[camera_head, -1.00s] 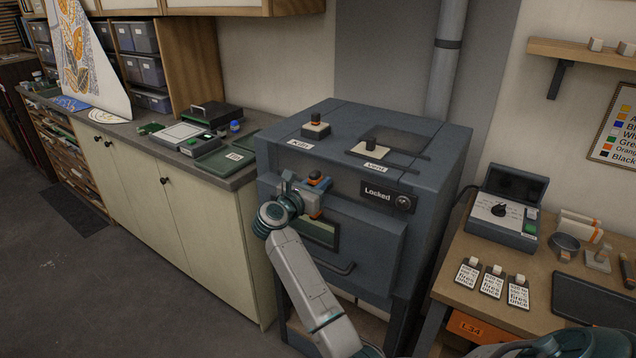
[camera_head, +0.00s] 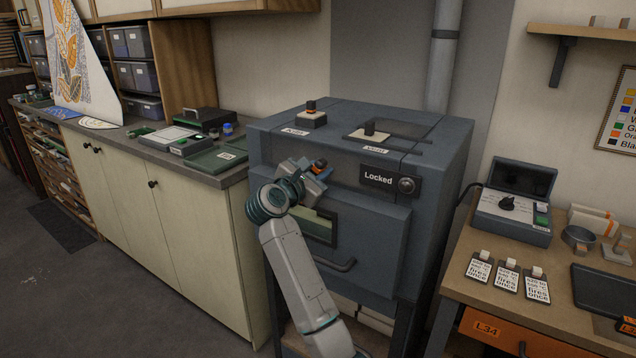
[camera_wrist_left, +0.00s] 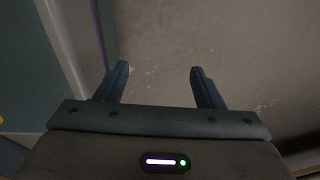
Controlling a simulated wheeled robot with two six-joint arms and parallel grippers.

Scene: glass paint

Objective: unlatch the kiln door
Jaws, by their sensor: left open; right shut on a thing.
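The grey-blue kiln (camera_head: 440,172) stands in the middle of the head view, with its door (camera_head: 376,238) closed. A panel (camera_head: 390,183) on its front reads "Locked" beside a round dark lock. The gripper hides most of the latch. A door handle bar (camera_head: 338,266) and a small window (camera_head: 318,226) show below. My left gripper (camera_wrist_left: 158,72) is open and empty in the left wrist view, over bare floor.
On the kiln top are two knobbed controls, one at the left (camera_head: 311,117) and one at the centre (camera_head: 370,130). A wooden table (camera_head: 465,290) with a controller box (camera_head: 513,215) stands right. A cabinet counter (camera_head: 190,165) stands left.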

